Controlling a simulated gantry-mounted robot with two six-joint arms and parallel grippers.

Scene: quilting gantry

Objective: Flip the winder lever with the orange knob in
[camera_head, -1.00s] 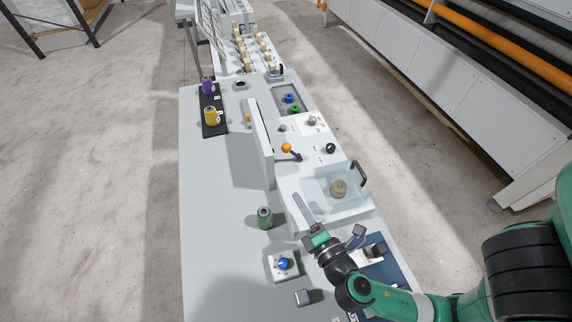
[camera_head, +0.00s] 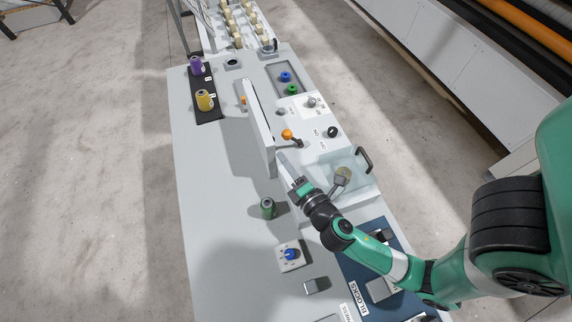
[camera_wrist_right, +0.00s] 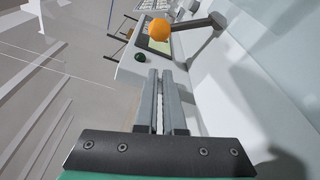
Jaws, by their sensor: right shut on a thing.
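The winder lever has an orange knob (camera_head: 287,134) and a dark arm (camera_head: 296,142), on the white machine top beside an upright white panel. In the right wrist view, the knob (camera_wrist_right: 159,30) is ahead of the fingertips, with the grey lever arm (camera_wrist_right: 195,25) running right to its pivot. My right gripper (camera_head: 281,156) is just short of the knob in the head view, apart from it. In the wrist view its fingers (camera_wrist_right: 163,73) are close together around a narrow strip that I cannot identify. My left gripper is not in view.
The upright white panel (camera_head: 259,128) stands left of the lever. A clear box (camera_head: 352,168) with a dark handle is to the right. A green spool (camera_head: 268,208) and blue knob (camera_head: 291,254) are nearer. The table's left side is largely clear.

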